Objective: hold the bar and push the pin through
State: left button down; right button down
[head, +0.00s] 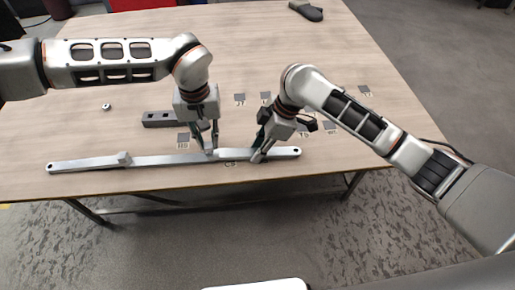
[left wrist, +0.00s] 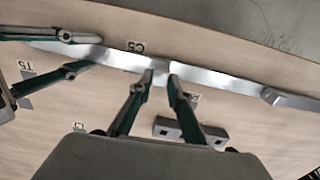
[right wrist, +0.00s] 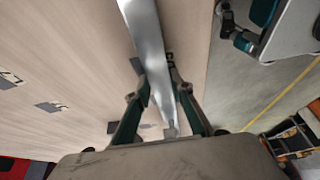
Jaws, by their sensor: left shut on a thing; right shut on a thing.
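A long silvery bar (head: 85,164) lies along the front edge of the table. A small raised block (head: 123,159) stands on its left part, also in the left wrist view (left wrist: 270,97). My right gripper (head: 258,155) is shut on the bar right of its middle; the right wrist view shows its fingers either side of the bar (right wrist: 148,40).
A dark block with holes (head: 160,119) lies behind the bar, near my left gripper. A small nut (head: 106,106) lies further left. Several flat grey labelled squares dot the table. A dark object (head: 306,11) lies at the far edge. The table's left middle is mostly clear.

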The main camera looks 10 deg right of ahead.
pick_arm(q)
jog(key=shift+f, duration=0.85)
dwell(0.6)
jog(key=c, duration=1.8)
grip_release()
jog(key=shift+r, duration=3)
pick_arm(e)
jog(key=c, duration=1.7)
grip_release()
